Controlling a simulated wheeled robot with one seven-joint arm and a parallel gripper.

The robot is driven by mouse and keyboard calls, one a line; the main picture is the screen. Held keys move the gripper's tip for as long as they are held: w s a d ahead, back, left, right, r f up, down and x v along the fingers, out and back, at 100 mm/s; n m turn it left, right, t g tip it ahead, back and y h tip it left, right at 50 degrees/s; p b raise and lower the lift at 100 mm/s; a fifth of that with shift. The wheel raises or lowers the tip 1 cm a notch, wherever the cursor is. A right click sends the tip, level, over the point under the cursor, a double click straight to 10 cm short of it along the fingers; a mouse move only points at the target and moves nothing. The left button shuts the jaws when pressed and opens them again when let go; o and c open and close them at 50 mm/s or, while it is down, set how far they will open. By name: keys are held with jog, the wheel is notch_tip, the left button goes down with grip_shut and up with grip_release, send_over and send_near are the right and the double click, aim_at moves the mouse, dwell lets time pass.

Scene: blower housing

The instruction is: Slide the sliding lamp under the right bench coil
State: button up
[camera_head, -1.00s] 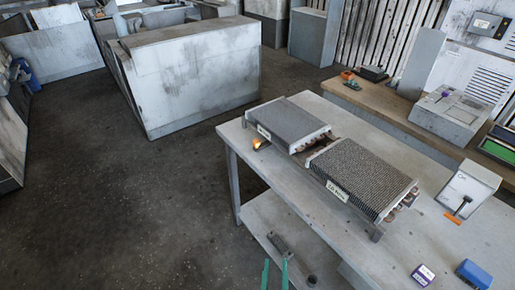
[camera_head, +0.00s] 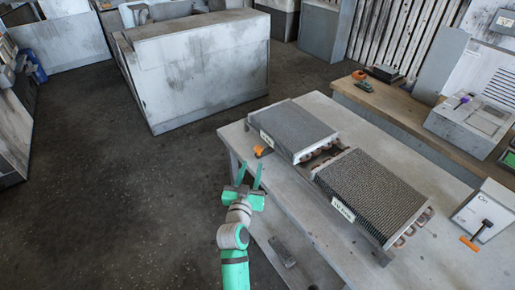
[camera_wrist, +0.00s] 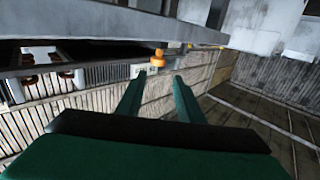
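The sliding lamp, a small orange piece (camera_head: 262,151), sits at the front edge of the left bench coil (camera_head: 292,130). It also shows in the wrist view (camera_wrist: 159,59), just beyond my fingertips and between their lines. The right bench coil (camera_head: 378,190), a dark finned block with a pale label, lies to the right and nearer. A narrow bar (camera_head: 362,238) runs along the coils' front side. My gripper (camera_head: 251,170) is open and empty, its green fingers (camera_wrist: 158,78) pointing toward the lamp, apparently apart from it. Whether the lamp is lit is unclear.
The grey bench (camera_head: 440,262) carries both coils and a white box (camera_head: 487,214) with an orange-handled tool (camera_head: 477,236). A wooden side table (camera_head: 400,115) stands behind. A large grey cabinet (camera_head: 195,75) stands at the back left. The floor left of the bench is clear.

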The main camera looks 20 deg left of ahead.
aim_at(258, 150)
jog(key=w, duration=0.9)
jog(key=shift+w+a, duration=0.3)
jog(key=shift+a, duration=0.05)
grip_shut()
